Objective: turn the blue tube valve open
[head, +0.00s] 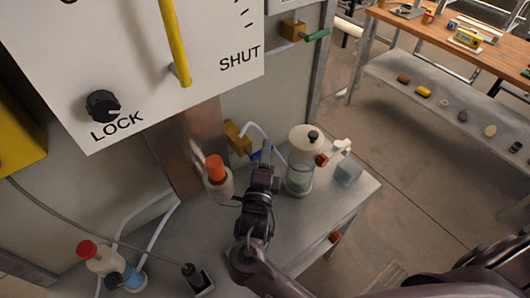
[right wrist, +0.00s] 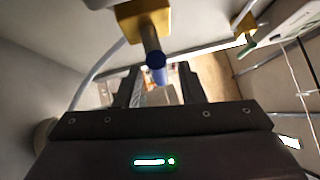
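The blue tube valve handle (head: 256,155) shows as a small blue piece below a yellow valve block (head: 237,138) on the wall above the grey shelf. My right gripper (head: 265,152) is right beside it and partly hides it. In the right wrist view the yellow block (right wrist: 144,20) is at the top, with the blue handle (right wrist: 156,62) extending from it toward the gap between the fingers of my right gripper (right wrist: 160,82). The fingers are apart, on either side of the handle's line. I cannot tell whether they touch it. My left gripper is not in view.
A clear canister with a white top (head: 301,165) stands close right of my right gripper. A white bottle with an orange cap (head: 217,178) stands close left. A white panel (head: 150,60) with a yellow lever overhangs the shelf. A wooden workbench (head: 450,35) is at far right.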

